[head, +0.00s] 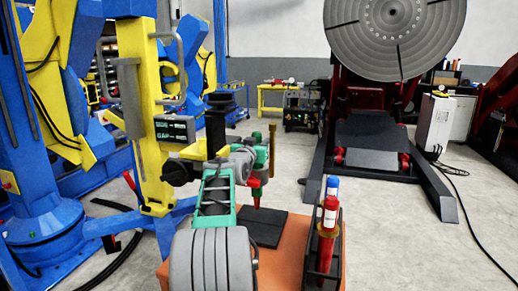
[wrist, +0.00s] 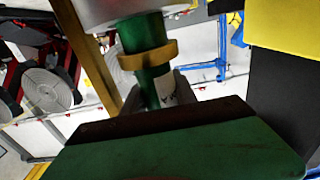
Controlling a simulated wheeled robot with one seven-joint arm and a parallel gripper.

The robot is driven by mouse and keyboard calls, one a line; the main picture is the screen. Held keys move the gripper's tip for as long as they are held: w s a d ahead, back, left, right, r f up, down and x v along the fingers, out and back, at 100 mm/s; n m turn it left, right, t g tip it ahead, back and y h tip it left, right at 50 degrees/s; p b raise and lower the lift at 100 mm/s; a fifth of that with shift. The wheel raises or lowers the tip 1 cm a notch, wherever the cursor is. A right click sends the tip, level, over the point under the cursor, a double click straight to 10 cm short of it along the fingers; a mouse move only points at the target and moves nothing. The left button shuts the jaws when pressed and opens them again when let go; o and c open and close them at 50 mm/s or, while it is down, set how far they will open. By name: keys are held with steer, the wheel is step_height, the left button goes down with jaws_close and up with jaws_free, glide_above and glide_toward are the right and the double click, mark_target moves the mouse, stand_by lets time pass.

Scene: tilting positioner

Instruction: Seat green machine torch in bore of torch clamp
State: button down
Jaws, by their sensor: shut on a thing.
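The green machine torch (wrist: 148,62) shows in the wrist view as a green cylinder with a brass ring around it and a pale lower part. My gripper (head: 255,182) is shut on it, above the orange-topped stand in the head view. In the wrist view, a large green block close to the camera hides much of the grip. The torch clamp seems to be the black part (head: 215,132) by the yellow arm (head: 192,151) of the yellow column, left of my gripper. The torch looks apart from it. I cannot make out the bore.
A black rack on the orange stand (head: 293,250) holds a red torch (head: 329,215), with a blue-capped item behind it. A black plate (head: 262,228) lies below my gripper. A brass-coloured upright bar (head: 272,147) stands close right of it. The big positioner disc (head: 395,35) is farther back.

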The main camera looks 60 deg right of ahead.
steer(key=shift+f, duration=0.95)
steer(key=c, duration=1.3)
jaws_free()
steer(key=shift+f, duration=0.15)
steer(key=shift+o, duration=0.2)
